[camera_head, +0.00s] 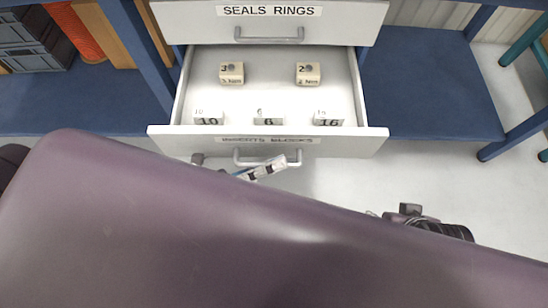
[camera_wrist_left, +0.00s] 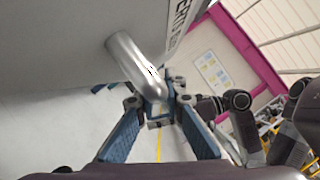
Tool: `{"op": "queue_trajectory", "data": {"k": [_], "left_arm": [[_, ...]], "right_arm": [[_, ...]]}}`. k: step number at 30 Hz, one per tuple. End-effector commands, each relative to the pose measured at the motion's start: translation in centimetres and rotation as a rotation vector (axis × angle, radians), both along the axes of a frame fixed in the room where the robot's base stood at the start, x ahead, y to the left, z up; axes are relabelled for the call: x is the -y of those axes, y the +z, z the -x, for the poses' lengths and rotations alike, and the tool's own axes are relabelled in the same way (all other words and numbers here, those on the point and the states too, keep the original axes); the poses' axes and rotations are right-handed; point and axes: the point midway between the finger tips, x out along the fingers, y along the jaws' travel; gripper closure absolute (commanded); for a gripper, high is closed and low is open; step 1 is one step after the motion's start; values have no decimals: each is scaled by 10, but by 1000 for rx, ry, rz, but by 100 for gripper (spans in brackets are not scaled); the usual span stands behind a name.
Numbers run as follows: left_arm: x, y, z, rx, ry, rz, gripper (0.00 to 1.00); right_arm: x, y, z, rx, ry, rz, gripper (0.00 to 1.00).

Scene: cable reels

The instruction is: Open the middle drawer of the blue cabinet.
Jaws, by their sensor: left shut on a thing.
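The drawer (camera_head: 345,139) labelled as a blocks drawer stands pulled out, with its inside showing. It sits directly below the drawer labelled SEALS RINGS (camera_head: 337,24), which is shut. Whether another drawer lies below is hidden. The open drawer's bar handle (camera_head: 243,160) is on its front; it also shows large in the left wrist view (camera_wrist_left: 132,62). My right gripper's fingers are not seen.
Inside the drawer are two cream blocks (camera_head: 231,73) (camera_head: 308,74) and several white numbered blocks (camera_head: 268,118). Blue shelves (camera_head: 430,85) and posts (camera_head: 147,55) flank the drawers. Dark bins (camera_head: 28,42) stand at upper left.

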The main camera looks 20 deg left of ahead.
Motion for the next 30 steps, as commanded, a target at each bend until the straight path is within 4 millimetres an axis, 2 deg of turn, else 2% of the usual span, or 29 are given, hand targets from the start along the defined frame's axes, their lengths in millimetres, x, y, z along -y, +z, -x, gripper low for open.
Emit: {"op": "queue_trajectory", "data": {"k": [4, 5, 7, 17, 22, 30], "left_arm": [[0, -1, 0, -3, 1, -1, 100], [0, -1, 0, -3, 1, -1, 89], [0, -1, 0, -3, 1, -1, 83], [-3, -2, 1, -2, 0, -1, 83], [-20, -7, 14, -5, 1, -3, 83], [-67, -20, 47, -6, 2, -3, 83]], "right_arm": [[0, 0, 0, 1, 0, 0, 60], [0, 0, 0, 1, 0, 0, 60], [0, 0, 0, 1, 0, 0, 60], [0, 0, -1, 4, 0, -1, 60], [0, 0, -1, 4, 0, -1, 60], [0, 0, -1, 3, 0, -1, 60]]}}
